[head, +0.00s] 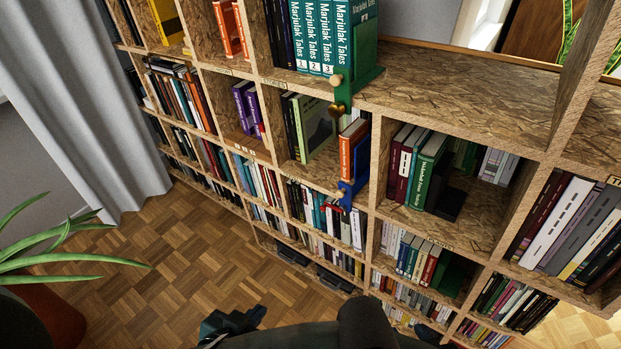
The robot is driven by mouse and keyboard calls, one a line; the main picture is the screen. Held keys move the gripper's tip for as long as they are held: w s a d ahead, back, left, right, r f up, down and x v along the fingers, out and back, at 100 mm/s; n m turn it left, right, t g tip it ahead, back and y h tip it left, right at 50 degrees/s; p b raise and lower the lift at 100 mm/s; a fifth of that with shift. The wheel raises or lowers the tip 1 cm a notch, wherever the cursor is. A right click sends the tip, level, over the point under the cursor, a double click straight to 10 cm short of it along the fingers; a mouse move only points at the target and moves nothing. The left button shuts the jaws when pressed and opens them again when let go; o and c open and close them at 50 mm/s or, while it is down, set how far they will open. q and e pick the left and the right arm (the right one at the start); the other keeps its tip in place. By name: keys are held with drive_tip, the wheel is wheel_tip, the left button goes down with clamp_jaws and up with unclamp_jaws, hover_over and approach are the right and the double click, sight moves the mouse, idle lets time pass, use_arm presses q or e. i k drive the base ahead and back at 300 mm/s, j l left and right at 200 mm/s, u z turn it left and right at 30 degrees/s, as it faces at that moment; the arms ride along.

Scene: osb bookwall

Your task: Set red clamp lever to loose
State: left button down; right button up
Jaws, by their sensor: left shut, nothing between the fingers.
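A small red clamp part (333,208) shows at the shelf edge near the middle of the bookwall, just below a blue clamp (351,190). A pale wooden knob sits between them, and I cannot tell which clamp it belongs to. The red lever's exact angle is too small to read. A green clamp (342,95) with pale and brass knobs is higher up, on the upper shelf edge. My left gripper (232,324) is low at the bottom of the view, over the floor, shut and empty. It is well below and left of the clamps.
The OSB bookwall (455,92) is full of books, including green Marjulak Tales volumes (318,35) by the green clamp. A plant (60,255) and a grey curtain (90,90) stand at left. The parquet floor (190,260) before the shelves is clear.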

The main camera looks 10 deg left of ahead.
sight(343, 208)
drive_tip(key=i+j+z, duration=0.25)
drive_tip(key=i+j, duration=0.55)
drive_tip(key=j, duration=0.1)
